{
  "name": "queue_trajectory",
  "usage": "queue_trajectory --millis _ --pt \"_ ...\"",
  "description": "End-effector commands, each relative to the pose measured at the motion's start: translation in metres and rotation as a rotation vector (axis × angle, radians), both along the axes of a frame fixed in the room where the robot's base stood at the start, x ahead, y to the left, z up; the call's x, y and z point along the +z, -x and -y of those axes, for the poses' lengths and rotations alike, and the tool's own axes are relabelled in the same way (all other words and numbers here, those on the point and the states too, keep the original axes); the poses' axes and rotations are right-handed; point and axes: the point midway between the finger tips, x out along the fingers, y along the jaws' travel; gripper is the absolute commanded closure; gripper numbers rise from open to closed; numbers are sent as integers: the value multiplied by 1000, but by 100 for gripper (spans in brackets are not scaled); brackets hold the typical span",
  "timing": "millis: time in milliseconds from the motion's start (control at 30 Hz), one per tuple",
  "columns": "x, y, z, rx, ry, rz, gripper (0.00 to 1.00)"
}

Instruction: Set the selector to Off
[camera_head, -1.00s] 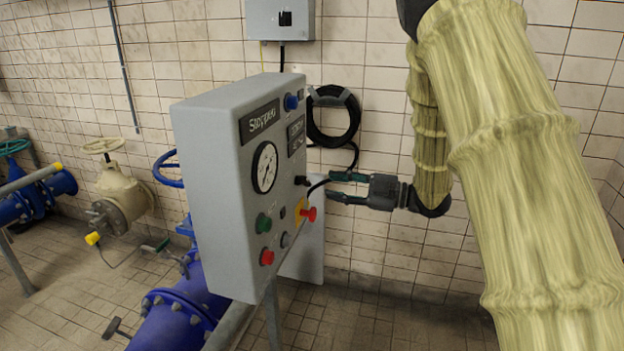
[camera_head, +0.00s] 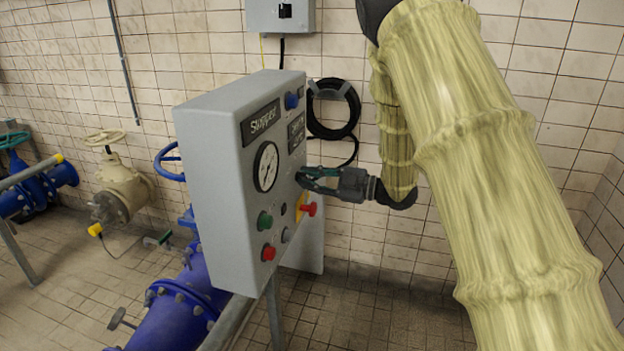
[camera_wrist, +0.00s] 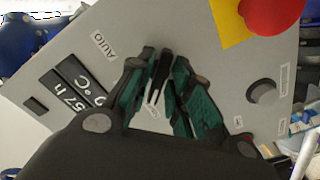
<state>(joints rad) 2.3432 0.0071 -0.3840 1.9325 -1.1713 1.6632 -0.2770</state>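The grey control panel (camera_head: 215,170) stands left of the middle in the head view and faces right. My gripper (camera_head: 302,177) is at the panel's right side, its fingers drawn together over the spot of the black selector. In the wrist view the selector (camera_wrist: 160,68) shows as a dark handle between my gripper's fingertips (camera_wrist: 165,58). The teal-padded fingers appear shut on it. An AUTO label (camera_wrist: 103,43) lies at upper left of it, and a small label (camera_wrist: 238,121), too small to read, at lower right. The selector's exact pointing direction is partly hidden.
A red mushroom button (camera_head: 309,209) on a yellow plate sits just below my gripper. A green button (camera_head: 265,221), a red button (camera_head: 269,253) and a gauge (camera_head: 266,166) are on the same face. A coiled black cable (camera_head: 333,88) hangs on the tiled wall behind.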

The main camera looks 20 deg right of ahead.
Motion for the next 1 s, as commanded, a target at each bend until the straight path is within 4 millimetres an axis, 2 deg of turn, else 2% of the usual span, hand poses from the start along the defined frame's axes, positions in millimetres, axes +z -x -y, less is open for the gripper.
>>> queue_trajectory --millis 33,67,567,1000 --pt "0 0 0 0 0 0 95" --pt "0 0 0 0 0 0 100" --pt "0 0 0 0 -16 -23 100" --pt "1 0 -1 1 -179 -264 100"
